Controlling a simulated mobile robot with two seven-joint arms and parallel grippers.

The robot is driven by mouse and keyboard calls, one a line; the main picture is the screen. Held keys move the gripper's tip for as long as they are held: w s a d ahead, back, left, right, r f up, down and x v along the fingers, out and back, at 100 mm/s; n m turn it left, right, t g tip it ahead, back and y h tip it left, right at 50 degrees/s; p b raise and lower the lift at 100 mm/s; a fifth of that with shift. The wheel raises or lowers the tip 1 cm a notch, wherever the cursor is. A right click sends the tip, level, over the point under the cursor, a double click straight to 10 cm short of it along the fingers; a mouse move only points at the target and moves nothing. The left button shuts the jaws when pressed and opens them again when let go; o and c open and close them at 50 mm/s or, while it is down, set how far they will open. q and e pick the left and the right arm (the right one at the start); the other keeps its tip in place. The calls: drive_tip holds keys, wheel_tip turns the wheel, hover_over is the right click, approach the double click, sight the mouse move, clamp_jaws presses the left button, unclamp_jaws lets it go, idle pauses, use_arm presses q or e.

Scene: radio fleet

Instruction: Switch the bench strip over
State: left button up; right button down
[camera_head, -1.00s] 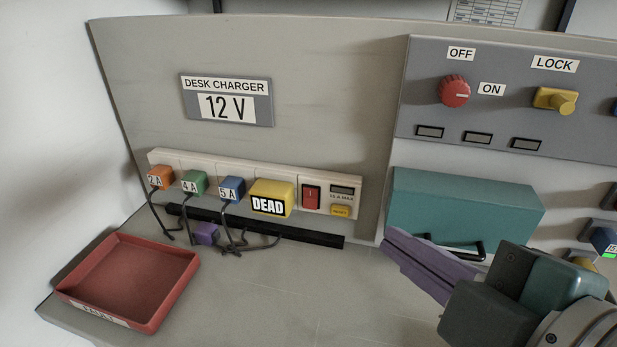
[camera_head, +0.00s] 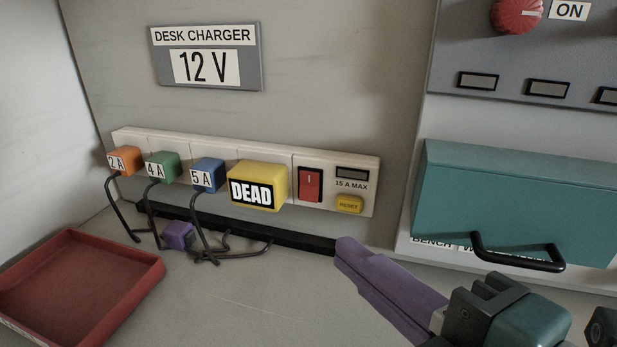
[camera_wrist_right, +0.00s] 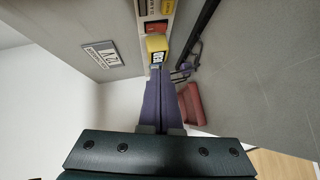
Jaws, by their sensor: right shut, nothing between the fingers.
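The white power strip (camera_head: 285,205) is fixed along the back panel. It carries an orange 2 A plug (camera_head: 124,160), a green 4 A plug (camera_head: 162,167), a blue 5 A plug (camera_head: 208,175) and a yellow block labelled DEAD (camera_head: 258,185). A red switch (camera_head: 310,184) and a yellow reset button (camera_head: 349,204) are at its right end. A purple plug (camera_head: 178,236) lies on the bench below the strip. My right gripper (camera_head: 345,250) is shut and empty, in front of the strip's right end and apart from it; its purple fingers also show in the right wrist view (camera_wrist_right: 159,75). My left gripper is out of view.
A red tray (camera_head: 95,260) lies at the left front. A teal box (camera_head: 515,200) with a black handle (camera_head: 520,262) stands at the right. Dark cables hang below the plugs.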

drive_tip(key=b, duration=0.2)
approach(305, 199)
drive_tip(key=a, duration=0.1)
drive_tip(key=w+a, duration=0.1)
drive_tip(key=a, duration=0.1)
drive_tip(key=w+a, duration=0.1)
drive_tip(key=a, duration=0.1)
drive_tip(key=shift+r, duration=0.2)
drive_tip(key=shift+w+d+f, duration=0.15)
drive_tip(key=shift+w+d, duration=0.05)
drive_tip(key=shift+w, duration=0.4)
drive_tip(key=shift+w+d+f, duration=0.2)
drive_tip(key=shift+w+d, duration=0.05)
drive_tip(key=shift+w, duration=0.35)
drive_tip(key=shift+w+d+f, duration=0.15)
drive_tip(key=shift+w+d, duration=0.05)
drive_tip(key=shift+w, duration=0.4)
drive_tip(key=b, duration=0.1)
drive_tip(key=f+b, duration=0.1)
drive_tip(key=shift+w+d+f+n+t+b, duration=0.1)
drive_tip(key=shift+w+d+n+t+b, duration=0.1)
drive_tip(key=shift+w+n+t+b, duration=0.15)
drive_tip(key=shift+s, duration=0.1)
drive_tip(key=shift+r, duration=0.2)
